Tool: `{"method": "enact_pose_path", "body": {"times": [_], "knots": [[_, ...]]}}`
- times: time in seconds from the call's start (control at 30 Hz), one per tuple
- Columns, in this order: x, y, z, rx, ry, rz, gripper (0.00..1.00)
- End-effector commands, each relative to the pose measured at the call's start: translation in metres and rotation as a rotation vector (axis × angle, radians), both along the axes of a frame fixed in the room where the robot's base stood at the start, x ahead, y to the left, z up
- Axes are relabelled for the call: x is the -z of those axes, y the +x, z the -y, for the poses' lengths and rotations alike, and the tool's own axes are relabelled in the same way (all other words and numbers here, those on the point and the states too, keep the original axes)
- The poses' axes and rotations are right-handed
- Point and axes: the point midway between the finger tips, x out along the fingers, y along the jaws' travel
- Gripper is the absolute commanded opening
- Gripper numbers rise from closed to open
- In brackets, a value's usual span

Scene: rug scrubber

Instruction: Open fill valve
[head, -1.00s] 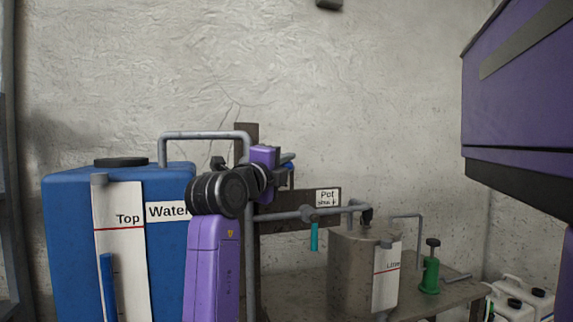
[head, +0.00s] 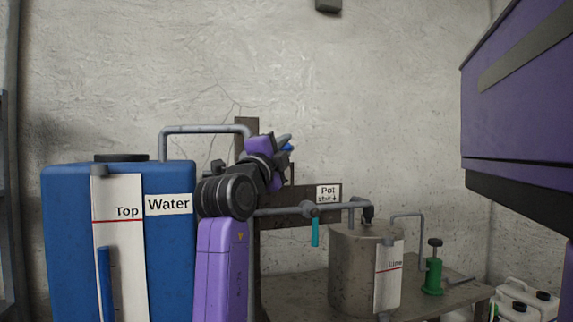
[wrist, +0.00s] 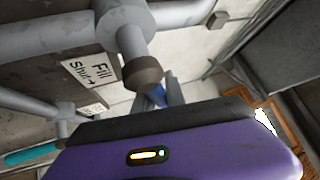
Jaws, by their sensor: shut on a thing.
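The fill valve (wrist: 128,38) is a grey fitting on a pipe in the wrist view, with a brown hub and a short blue handle (wrist: 157,96). A "Fill Shut" label (wrist: 90,72) with an arrow is beside it. My gripper (head: 284,143) is shut on the blue handle, whose end is partly hidden by the gripper body. In the head view my arm hides most of the valve; only a bit of blue (head: 288,148) shows at the fingers.
A blue water tank (head: 165,250) stands at left. The pot valve's teal handle (head: 315,232) hangs down below its pipe, left of a metal pot (head: 350,275). A green pump (head: 432,275) stands on the bench (head: 465,292). A purple body (head: 520,100) overhangs at right.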

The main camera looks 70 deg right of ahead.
Motion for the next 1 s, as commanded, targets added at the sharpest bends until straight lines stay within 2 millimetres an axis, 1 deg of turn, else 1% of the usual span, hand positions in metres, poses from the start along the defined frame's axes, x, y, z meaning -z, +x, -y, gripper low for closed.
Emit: {"method": "enact_pose_path", "body": {"times": [0.03,0.37,0.7,1.0], "knots": [[0.002,0.000,-0.001,0.004,-0.030,-0.036,0.00],[-0.024,0.011,-0.009,0.003,-0.232,-0.275,0.00],[-0.046,0.027,-0.023,0.003,-0.441,-0.523,0.00],[-0.055,0.044,-0.036,0.000,-0.615,-0.733,0.00]]}}
